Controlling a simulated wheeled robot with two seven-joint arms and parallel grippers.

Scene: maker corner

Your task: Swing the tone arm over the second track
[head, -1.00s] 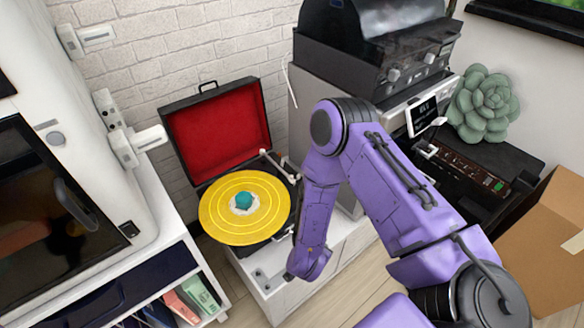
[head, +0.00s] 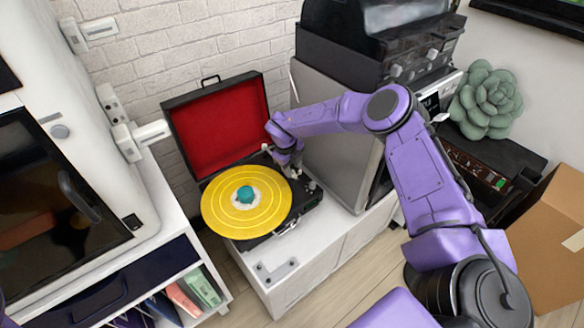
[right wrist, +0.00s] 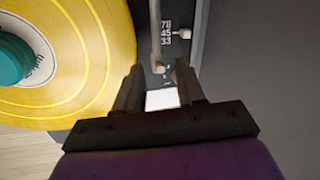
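The record player (head: 310,197) stands open on a white cabinet, with a yellow record (head: 225,215) on it. Paler rings divide the record into bands, and a teal piece (head: 245,194) sits at its centre. My right gripper (head: 290,165) is over the player's right side and hides most of the tone arm in the head view. In the right wrist view the tone arm (right wrist: 155,35) lies right of the record (right wrist: 95,60), not over it. The right gripper (right wrist: 157,70) is open, with the tone arm's end between its fingertips; contact cannot be told. My left gripper is out of view.
The red-lined lid (head: 215,125) stands up behind the record. A speed knob (right wrist: 185,33) marked 78, 45, 33 is close right of the tone arm. A grey machine (head: 335,150) stands right of the player. A white printer-like enclosure (head: 120,210) stands left.

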